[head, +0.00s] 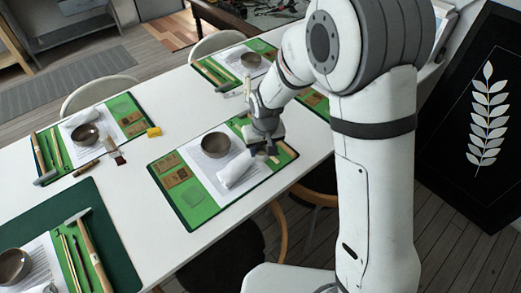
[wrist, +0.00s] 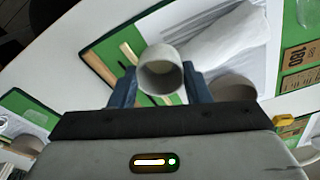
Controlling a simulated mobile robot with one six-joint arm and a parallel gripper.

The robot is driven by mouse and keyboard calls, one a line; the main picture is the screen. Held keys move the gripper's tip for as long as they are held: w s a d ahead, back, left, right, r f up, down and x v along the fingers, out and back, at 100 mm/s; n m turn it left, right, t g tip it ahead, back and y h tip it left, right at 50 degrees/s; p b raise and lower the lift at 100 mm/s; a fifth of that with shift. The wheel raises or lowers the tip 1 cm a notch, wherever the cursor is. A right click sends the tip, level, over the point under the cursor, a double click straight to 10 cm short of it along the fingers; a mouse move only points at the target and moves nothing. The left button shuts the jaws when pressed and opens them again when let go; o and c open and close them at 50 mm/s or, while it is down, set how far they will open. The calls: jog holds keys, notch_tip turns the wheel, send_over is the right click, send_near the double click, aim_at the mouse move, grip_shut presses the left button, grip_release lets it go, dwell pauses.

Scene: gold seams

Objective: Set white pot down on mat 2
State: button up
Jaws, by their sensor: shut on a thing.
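My gripper (head: 265,143) hangs over the right end of the middle green mat (head: 196,208). In the wrist view its two dark blue fingers (wrist: 160,92) are shut on the white pot (wrist: 160,70), a small pale round vessel with its open mouth facing the camera. In the head view the pot is hard to make out at the gripper. The mat below also shows in the wrist view (wrist: 110,48). Whether the pot touches the mat is unclear.
The middle mat bears a bowl (head: 215,144), a white cloth roll (head: 237,169), brown cards (head: 177,178) and wooden tools. Other set mats lie on the white table (head: 160,235). A yellow block (head: 154,132) and brush (head: 112,150) lie between mats.

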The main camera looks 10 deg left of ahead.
jog(key=shift+f, duration=0.55)
jog(key=shift+f+b, duration=0.55)
jog(key=shift+f, duration=0.05)
jog(key=o, duration=1)
jog(key=shift+c, duration=0.2)
